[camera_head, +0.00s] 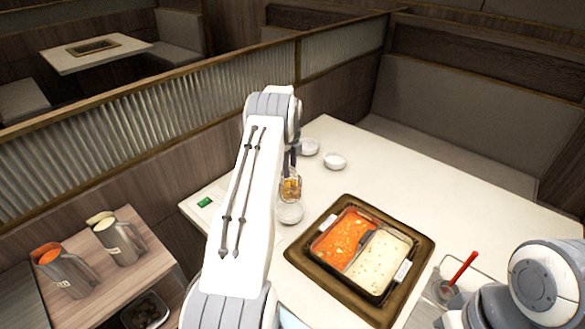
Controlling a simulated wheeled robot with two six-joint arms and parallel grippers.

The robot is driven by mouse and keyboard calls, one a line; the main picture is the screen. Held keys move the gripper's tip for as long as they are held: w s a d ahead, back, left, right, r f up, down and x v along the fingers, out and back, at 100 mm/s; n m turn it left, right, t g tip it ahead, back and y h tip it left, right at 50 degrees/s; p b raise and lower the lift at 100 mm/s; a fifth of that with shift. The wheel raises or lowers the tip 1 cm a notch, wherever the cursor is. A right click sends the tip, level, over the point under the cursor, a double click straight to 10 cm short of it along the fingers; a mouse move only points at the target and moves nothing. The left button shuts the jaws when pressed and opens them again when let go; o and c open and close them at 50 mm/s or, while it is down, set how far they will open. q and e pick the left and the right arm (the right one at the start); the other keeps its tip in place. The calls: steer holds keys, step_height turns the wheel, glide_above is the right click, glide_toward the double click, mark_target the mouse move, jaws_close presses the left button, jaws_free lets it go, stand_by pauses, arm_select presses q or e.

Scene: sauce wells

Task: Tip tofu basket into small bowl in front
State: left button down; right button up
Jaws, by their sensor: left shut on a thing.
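My left arm reaches across the middle of the head view, and its gripper (293,163) is mostly hidden behind my arm. It is shut on the tofu basket (291,189), a small basket with golden pieces showing in it. The basket is over the table, just beyond a small white bowl (290,213) in the picture. I cannot tell the exact gap between them or how far the basket is tilted. The bowl's inside is too small to make out clearly. My right arm shows at the lower right, but its gripper is out of view.
Two white bowls (335,161) (309,147) stand farther back on the table (425,190). A hot pot (365,252) with red and white soup sits in the front. A clear container (446,291) with a red-handled tool is at right. Two metal pitchers (118,241) (66,270) stand on the left cart.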

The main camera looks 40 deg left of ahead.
mark_target(290, 179)
arm_select(q)
steer(key=shift+a+f+b, duration=0.1)
steer(key=shift+f+b, duration=0.7)
steer(key=shift+f, duration=0.75)
steer(key=shift+f+b, duration=1.6)
steer(key=shift+f, duration=0.8)
